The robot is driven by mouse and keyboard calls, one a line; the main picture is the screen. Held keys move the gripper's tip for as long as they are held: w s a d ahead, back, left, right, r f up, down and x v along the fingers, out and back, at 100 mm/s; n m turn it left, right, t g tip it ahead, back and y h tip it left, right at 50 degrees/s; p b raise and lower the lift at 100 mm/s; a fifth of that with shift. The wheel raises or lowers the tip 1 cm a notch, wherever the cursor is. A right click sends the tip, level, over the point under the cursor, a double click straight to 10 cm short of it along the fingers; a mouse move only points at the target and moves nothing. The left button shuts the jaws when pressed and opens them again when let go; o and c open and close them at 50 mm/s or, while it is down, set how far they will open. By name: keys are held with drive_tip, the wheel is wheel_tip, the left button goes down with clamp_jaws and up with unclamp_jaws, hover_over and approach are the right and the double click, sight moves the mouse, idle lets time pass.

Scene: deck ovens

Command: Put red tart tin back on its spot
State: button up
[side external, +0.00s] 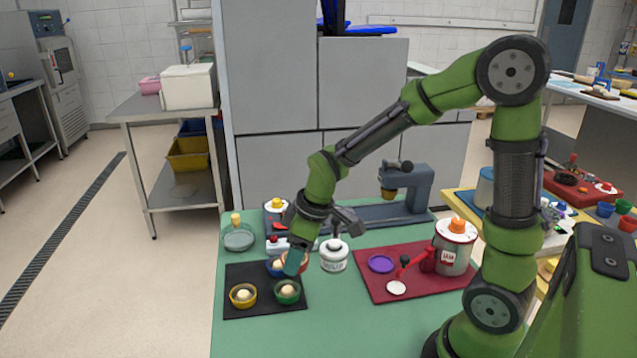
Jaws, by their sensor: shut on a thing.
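My gripper (295,263) points down over the back right part of a black mat (262,309). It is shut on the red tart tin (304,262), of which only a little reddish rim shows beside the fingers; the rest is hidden. I cannot tell whether the tin touches the mat. A blue tin (271,267) shows partly behind the fingers, to their left. A yellow tin (235,302) with a pale ball in it stands at the front left of the mat. A green tin (287,299), also with a pale ball, stands just in front of my gripper.
Further right, a red mat (370,292) carries a purple disc (381,264), a red press (425,261) and a large canister (452,255). A glass dish (238,239) stands behind the black mat. The green front tabletop is clear.

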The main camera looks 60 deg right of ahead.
wheel_tip(320, 180, down, 4)
drive_tip(key=shift+w+f, duration=0.15)
drive_tip(key=shift+f, duration=0.1)
drive_tip(key=w, duration=0.5)
drive_tip(key=w+f, duration=0.1)
drive_tip(key=w, duration=1)
drive_tip(key=shift+a+f, duration=0.25)
drive_tip(key=shift+f, duration=0.1)
drive_tip(key=shift+s+f, duration=0.1)
drive_tip(key=shift+f, duration=1.6)
drive_tip(key=shift+f, duration=0.15)
drive_tip(key=o, duration=1.1)
